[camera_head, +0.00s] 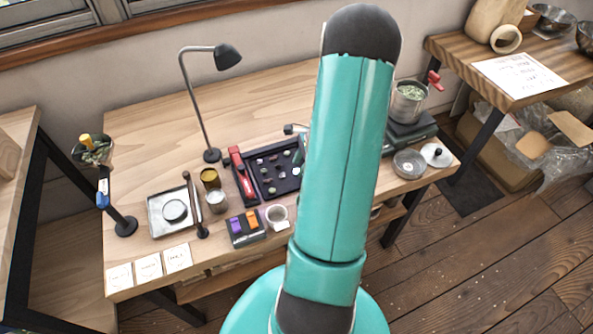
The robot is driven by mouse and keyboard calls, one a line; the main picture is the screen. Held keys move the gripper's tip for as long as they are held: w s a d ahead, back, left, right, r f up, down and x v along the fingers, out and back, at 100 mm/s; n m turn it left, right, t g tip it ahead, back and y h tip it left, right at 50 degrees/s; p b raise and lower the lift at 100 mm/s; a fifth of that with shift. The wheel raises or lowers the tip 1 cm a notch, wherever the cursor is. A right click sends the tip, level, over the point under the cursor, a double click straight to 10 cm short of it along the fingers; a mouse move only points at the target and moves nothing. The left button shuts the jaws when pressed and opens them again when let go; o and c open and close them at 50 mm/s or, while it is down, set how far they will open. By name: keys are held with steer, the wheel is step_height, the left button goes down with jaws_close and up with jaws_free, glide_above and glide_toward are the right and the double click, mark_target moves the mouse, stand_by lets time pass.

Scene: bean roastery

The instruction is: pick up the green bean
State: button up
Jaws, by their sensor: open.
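A black sorting tray (257,188) lies in the middle of the wooden table. Several small beans in dull colours are spread over it. They are too small here to tell surely which one is green. My teal arm rises through the middle of the view and covers the tray's right side. A small grey and teal part shows at the arm's left edge, above the tray. My gripper's fingers are hidden behind the arm, so their distance from the beans cannot be seen.
A red-handled tool (243,177) lies along the tray's left edge. A black desk lamp (211,155), a metal tray (159,219), small jars and a block with purple and orange parts (246,228) stand nearby. A pot of greenish beans (409,92) stands right.

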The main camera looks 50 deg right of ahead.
steer(key=shift+w+a+f, duration=0.1)
steer(key=shift+w+f, duration=0.05)
steer(key=shift+f, duration=0.2)
jaws_close()
steer(key=shift+r, duration=0.2)
